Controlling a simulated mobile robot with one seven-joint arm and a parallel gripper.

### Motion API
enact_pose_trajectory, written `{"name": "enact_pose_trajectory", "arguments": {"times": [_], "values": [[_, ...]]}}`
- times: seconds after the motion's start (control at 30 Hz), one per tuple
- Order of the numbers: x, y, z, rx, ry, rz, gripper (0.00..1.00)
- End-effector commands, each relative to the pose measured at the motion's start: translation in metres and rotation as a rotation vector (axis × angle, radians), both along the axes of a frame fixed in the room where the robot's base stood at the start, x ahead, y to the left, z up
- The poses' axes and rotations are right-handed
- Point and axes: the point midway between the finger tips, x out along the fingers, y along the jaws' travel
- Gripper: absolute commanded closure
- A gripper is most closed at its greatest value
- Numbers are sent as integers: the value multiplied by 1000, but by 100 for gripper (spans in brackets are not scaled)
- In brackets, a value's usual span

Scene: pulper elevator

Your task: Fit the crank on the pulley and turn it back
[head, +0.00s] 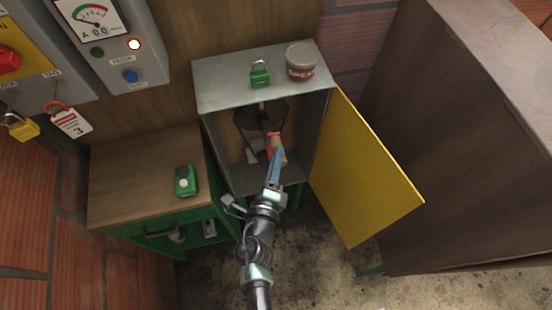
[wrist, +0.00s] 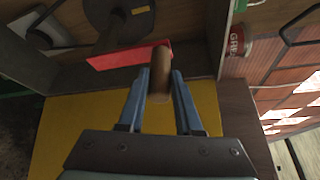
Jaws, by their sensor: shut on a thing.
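The crank has a red arm (wrist: 120,58) and a brown wooden handle (wrist: 159,82); the handle also shows in the head view (head: 278,146). My gripper (head: 275,158) reaches into the open cabinet and is shut on the handle. In the wrist view its blue fingers (wrist: 160,84) flank the handle. The dark round pulley (wrist: 120,20) is behind the crank, inside the cabinet, and shows partly in the head view (head: 248,115). A shaft (wrist: 108,38) runs from it toward the far end of the red arm. I cannot tell whether the crank is seated on it.
The yellow cabinet door (head: 365,170) stands open to the right. A green-and-black device (head: 185,181) lies on the wooden bench (head: 125,180) at left. A brown housing (head: 465,150) fills the right.

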Motion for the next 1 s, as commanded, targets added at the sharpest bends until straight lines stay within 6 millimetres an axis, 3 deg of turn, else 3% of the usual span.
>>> {"name": "enact_pose_trajectory", "arguments": {"times": [1.0], "values": [[8,3,2,0,-4,-1,100]]}}
